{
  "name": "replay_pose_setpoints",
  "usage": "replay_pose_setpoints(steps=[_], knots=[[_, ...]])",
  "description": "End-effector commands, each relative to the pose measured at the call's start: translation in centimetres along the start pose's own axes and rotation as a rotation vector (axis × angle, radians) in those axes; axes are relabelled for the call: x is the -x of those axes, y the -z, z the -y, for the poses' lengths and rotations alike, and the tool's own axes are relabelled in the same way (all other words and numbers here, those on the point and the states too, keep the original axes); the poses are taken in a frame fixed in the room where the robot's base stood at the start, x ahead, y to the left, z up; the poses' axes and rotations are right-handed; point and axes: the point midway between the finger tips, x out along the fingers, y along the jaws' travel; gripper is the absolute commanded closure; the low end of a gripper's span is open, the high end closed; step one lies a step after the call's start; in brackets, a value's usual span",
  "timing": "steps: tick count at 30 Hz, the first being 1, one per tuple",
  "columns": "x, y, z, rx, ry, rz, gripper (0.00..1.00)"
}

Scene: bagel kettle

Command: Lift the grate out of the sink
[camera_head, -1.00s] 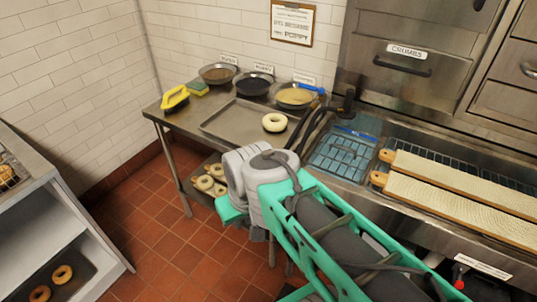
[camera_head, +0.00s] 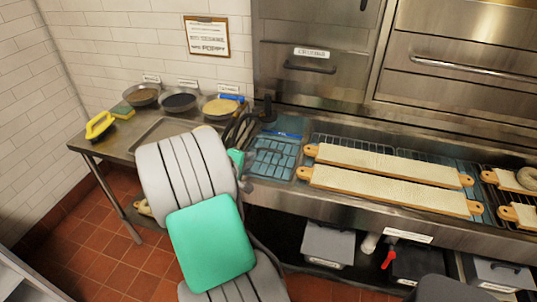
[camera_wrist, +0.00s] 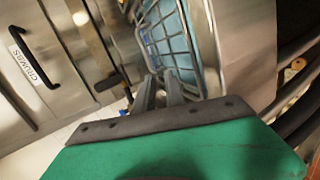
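The grate (camera_head: 272,158) is a dark wire grid in the sink's left section, over blue water, in the head view. Its wires (camera_wrist: 173,44) fill the upper middle of the wrist view, with blue between them. My gripper (camera_wrist: 160,80) points at the near end of the grate, with its two grey fingers close together by the wires. Whether they touch a wire or have one between them is unclear. In the head view my arm's grey and green links hide most of the gripper, which is just left of the sink.
Long wooden boards (camera_head: 390,164) lie across the sink to the right of the grate. A black hose and faucet (camera_head: 262,112) stand at its back left. A counter with pans (camera_head: 181,101) and a tray (camera_head: 150,137) is to the left. Drawers (camera_head: 305,62) rise behind.

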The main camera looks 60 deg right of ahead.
Motion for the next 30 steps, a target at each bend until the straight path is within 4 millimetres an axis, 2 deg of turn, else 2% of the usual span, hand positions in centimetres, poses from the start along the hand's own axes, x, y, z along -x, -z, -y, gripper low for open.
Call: replay_pose_setpoints(steps=[1,3,11,17,25,30], knots=[[-1.4,-1.8,-0.6,0.055,-0.046,0.033,0.86],[-2.6,-2.9,-1.2,0.102,-0.086,0.05,0.86],[-6.2,-3.2,-2.0,0.108,-0.093,0.05,0.86],[-9.5,-3.4,-2.3,0.106,-0.092,0.048,0.86],[-10.0,-3.3,-2.2,0.106,-0.093,0.045,0.86],[-9.9,-3.3,-2.2,0.105,-0.093,0.045,1.0]])
